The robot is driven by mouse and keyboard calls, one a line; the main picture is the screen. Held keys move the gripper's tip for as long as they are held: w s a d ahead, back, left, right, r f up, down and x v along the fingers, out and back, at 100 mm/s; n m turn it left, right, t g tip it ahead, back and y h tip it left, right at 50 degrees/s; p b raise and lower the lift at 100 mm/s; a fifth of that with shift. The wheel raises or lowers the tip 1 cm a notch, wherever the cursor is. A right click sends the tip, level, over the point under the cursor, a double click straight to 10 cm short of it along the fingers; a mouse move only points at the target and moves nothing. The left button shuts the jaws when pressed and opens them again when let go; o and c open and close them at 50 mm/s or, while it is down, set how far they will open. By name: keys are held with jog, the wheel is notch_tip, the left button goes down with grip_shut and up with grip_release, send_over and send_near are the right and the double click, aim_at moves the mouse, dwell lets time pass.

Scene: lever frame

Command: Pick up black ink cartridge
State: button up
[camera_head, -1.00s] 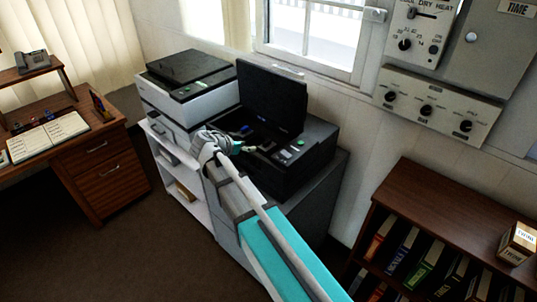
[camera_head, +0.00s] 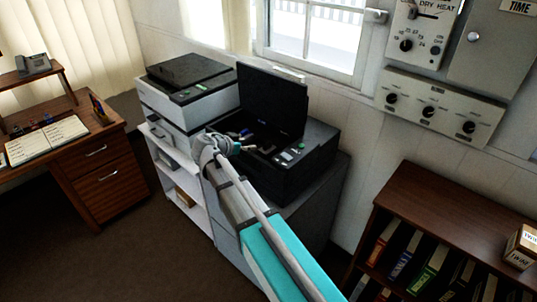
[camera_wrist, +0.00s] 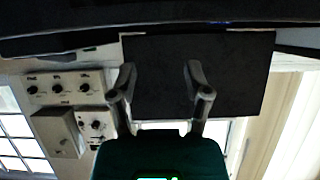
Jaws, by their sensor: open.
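The printer (camera_head: 300,178) is black and stands with its lid (camera_head: 272,100) raised. Small parts show in its open bay beside my gripper, but they are too small and dark to tell which is the black ink cartridge. My gripper (camera_head: 248,141) is over the bay's left side in the head view, partly hidden by my wrist. In the wrist view my gripper (camera_wrist: 160,77) has its two fingers spread apart with nothing seen between them. The upturned lid (camera_wrist: 190,90) lies behind the fingers there. No cartridge can be made out in the wrist view.
A second printer (camera_head: 188,90) stands to the left on a white shelf unit. The window wall and a control panel (camera_head: 430,112) are behind. A bookshelf (camera_head: 450,205) stands at the right and a desk (camera_head: 75,150) at the left. Open floor lies in front.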

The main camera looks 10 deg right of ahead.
aim_at(266, 144)
jog(key=shift+b+x, duration=0.9)
jog(key=shift+x, duration=1.8)
jog(key=shift+f+b+x, duration=0.15)
jog(key=shift+b+x, duration=0.4)
jog(key=shift+x, duration=0.4)
jog(key=shift+f+b+x, duration=0.15)
jog(key=shift+b+x, duration=0.4)
jog(key=shift+x, duration=0.4)
jog(key=shift+w+d+f, duration=0.2)
jog(key=shift+d, duration=0.3)
grip_shut()
